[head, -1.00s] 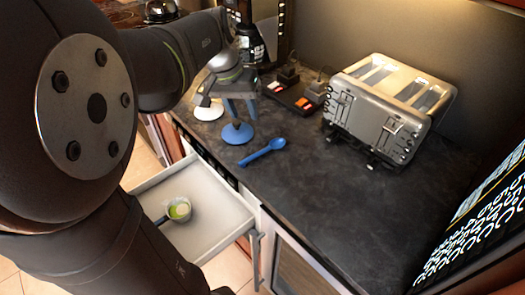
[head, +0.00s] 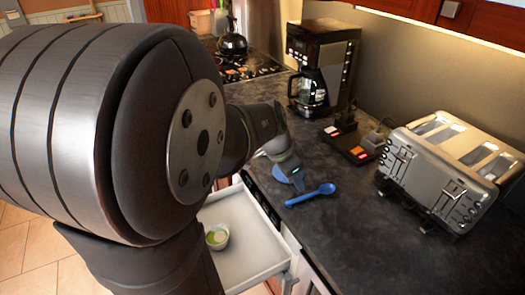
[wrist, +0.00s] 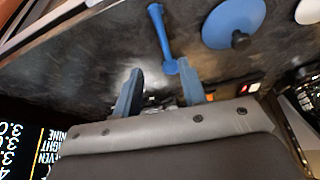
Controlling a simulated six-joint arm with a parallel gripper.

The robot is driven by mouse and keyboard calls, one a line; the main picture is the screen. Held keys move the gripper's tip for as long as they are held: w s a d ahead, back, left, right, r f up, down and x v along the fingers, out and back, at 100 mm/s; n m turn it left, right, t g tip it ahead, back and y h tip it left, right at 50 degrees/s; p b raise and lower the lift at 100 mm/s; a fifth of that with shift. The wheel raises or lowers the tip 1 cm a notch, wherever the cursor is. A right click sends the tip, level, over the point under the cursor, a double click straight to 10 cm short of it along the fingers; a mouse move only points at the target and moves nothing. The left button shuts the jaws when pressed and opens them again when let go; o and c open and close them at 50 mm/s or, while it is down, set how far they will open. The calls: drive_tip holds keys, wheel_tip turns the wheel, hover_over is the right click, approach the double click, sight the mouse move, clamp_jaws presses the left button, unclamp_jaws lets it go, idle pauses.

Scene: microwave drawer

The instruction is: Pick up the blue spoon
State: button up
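The blue spoon (head: 310,195) lies on the dark countertop near its front edge, with its bowl to the right in the head view. The wrist view also shows the spoon (wrist: 162,35), one end reaching between the fingertips of my gripper (wrist: 158,74). The fingers are apart with the spoon's end closer to the right one. I cannot tell whether they touch or how high they are above the counter. In the head view my arm's end is just left of and behind the spoon, and the fingers are mostly hidden.
A blue disc with a dark knob (wrist: 233,22) lies beside the spoon. A toaster (head: 450,165) stands to the right and a coffee maker (head: 320,65) behind. An open white drawer (head: 240,235) holding a small cup (head: 217,237) is below.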

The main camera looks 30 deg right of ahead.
sight(303, 197)
drive_tip(key=shift+x, duration=4.75)
drive_tip(key=shift+w, duration=0.2)
clamp_jaws()
